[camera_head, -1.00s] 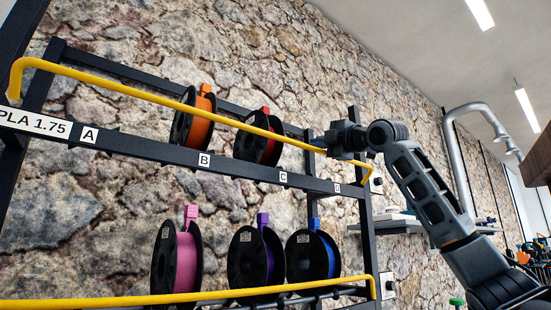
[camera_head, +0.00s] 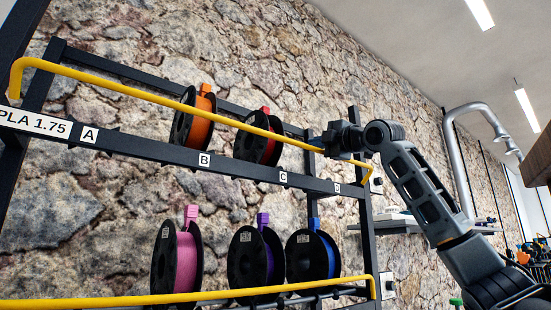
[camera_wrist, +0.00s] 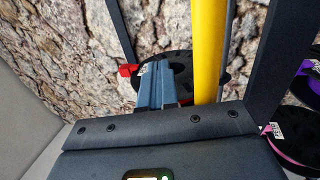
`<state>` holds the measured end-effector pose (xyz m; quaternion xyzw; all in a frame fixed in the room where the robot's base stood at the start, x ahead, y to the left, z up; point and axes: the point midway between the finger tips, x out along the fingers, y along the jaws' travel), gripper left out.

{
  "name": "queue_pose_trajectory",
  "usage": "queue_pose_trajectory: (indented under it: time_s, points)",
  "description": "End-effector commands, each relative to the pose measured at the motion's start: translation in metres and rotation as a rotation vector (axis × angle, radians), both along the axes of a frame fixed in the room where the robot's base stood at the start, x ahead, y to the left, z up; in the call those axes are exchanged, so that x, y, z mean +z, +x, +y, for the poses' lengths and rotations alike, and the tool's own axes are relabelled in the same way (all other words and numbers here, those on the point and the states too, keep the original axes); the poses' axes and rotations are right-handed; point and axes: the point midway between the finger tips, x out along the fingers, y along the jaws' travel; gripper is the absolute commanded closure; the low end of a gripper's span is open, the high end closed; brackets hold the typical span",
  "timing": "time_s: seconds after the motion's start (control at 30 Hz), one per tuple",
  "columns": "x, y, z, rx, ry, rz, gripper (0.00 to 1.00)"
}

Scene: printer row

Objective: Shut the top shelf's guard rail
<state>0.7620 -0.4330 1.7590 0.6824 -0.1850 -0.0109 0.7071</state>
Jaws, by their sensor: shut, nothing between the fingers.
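The top shelf's yellow guard rail (camera_head: 137,94) runs along the upper shelf front, above the dark label beam (camera_head: 140,147), with bent ends at both sides. My gripper (camera_head: 318,142) is at the right part of this rail, near the D label. In the wrist view my shut, empty fingers (camera_wrist: 157,85) lie beside the yellow rail (camera_wrist: 207,50); I cannot tell whether they touch it. Behind the rail stand an orange spool (camera_head: 198,122) and a red spool (camera_head: 262,138). The red tab of a spool (camera_wrist: 128,70) also shows beyond my fingers.
The lower shelf holds a pink spool (camera_head: 183,260), a purple spool (camera_head: 262,257) and a blue spool (camera_head: 318,255) behind a second yellow rail (camera_head: 130,300). A stone wall is behind the rack. A wall shelf (camera_head: 395,224) is to the right.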

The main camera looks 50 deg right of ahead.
Motion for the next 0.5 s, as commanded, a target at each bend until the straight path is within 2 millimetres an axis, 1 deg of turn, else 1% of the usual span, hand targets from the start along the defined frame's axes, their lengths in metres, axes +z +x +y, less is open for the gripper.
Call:
queue_pose_trajectory:
  time_s: [0.5]
  points:
    - [0.000, -0.035, 0.010, -0.001, -0.001, -0.001, 1.00]
